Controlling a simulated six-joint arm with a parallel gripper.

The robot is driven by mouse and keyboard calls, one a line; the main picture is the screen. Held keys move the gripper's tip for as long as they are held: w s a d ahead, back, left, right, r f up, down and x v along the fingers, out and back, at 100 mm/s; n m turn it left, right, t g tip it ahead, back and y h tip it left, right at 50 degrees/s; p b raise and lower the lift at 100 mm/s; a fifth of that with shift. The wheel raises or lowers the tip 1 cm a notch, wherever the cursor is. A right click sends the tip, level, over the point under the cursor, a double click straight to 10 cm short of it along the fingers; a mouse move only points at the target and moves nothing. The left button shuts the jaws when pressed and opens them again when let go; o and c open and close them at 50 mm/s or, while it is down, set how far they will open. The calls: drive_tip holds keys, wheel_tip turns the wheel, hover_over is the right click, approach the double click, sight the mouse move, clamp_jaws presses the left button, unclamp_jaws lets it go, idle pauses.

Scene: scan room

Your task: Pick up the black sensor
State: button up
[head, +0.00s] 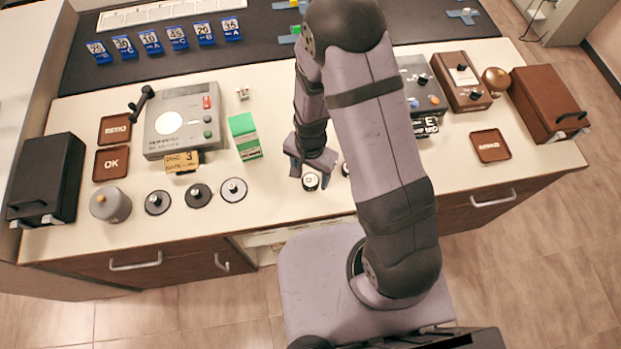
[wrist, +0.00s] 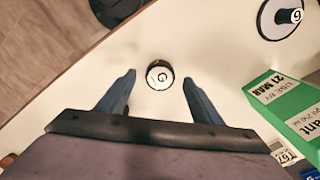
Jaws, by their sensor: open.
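A small black round piece with a white, marked top (head: 310,182) stands upright on the counter near its front edge. It looks like the black sensor, though I cannot read its mark surely. In the wrist view this piece (wrist: 160,74) lies between the tips of my two blue fingers, with gaps at both sides. My gripper (head: 309,167) points down close over it, open and empty; it also shows in the wrist view (wrist: 158,80). A second similar small piece (head: 346,170) stands to the right, partly hidden by my arm.
A green and white box (head: 244,136) stands left of my gripper. Left of it are a white disc with a knob (head: 233,190), two dark discs (head: 198,196) and a grey meter (head: 183,118).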

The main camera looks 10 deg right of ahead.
sight(311, 180)
drive_tip(key=shift+f, duration=1.1)
drive_tip(key=c, duration=1.2)
drive_tip(key=shift+r, duration=0.2)
drive_tip(key=shift+r+b, duration=1)
drive_tip(key=shift+r, duration=3.85)
